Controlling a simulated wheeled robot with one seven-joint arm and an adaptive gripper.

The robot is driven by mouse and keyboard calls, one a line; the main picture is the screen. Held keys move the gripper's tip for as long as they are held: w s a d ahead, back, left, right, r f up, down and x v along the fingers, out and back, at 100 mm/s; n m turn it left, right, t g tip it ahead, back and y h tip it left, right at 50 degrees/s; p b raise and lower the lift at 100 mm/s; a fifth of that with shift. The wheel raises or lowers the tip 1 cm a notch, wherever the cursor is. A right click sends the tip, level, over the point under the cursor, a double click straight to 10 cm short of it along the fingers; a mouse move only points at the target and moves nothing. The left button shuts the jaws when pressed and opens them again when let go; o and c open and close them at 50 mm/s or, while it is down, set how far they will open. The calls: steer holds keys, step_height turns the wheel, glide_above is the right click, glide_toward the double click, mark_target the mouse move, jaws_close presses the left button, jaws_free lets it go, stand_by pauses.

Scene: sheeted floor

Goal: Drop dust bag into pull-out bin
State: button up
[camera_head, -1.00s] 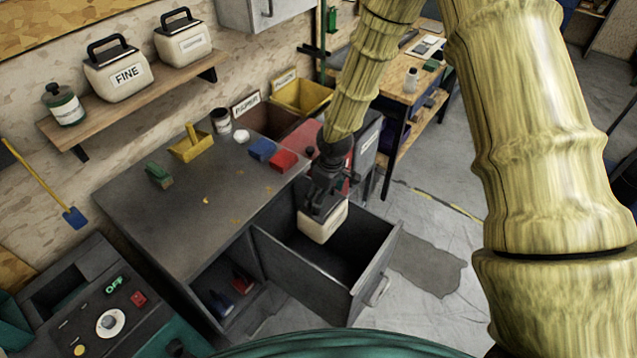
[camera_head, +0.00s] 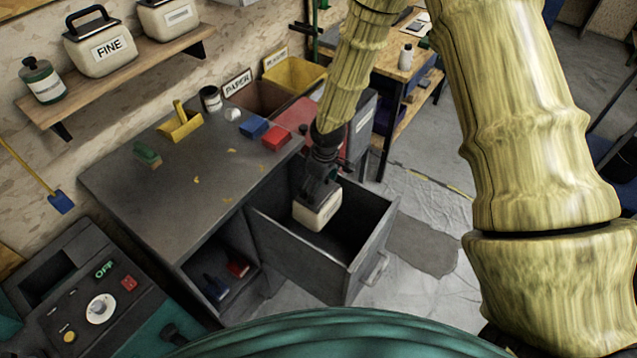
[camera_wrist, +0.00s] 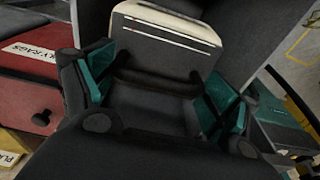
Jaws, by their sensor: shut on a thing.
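The dust bag (camera_head: 318,209) is a cream, box-shaped bag with a dark handle and a label on its side. My gripper (camera_head: 317,188) is shut on its handle and holds it upright within the open pull-out bin (camera_head: 300,255), a dark grey drawer with a handle on its front. The bag appears to be at about the height of the bin's rim, and I cannot tell whether it touches anything. In the wrist view, my gripper's teal finger pads (camera_wrist: 160,85) flank the dark handle, and the cream bag (camera_wrist: 170,25) shows beyond them.
The grey cabinet top (camera_head: 200,205) holds a yellow scoop (camera_head: 180,125), a green brush and red and blue blocks. Two similar cream bags, one marked FINE (camera_head: 100,48), stand on the wall shelf. A red bin (camera_head: 297,118) is behind the drawer. A control panel (camera_head: 95,305) is at lower left.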

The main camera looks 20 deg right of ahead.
mark_target(323, 195)
steer(key=o, duration=1.5)
steer(key=shift+c, duration=0.2)
steer(key=shift+r, duration=0.1)
step_height(323, 195, up, 12)
steer(key=s, duration=0.1)
steer(key=shift+d, duration=0.4)
steer(key=shift+s, duration=0.1)
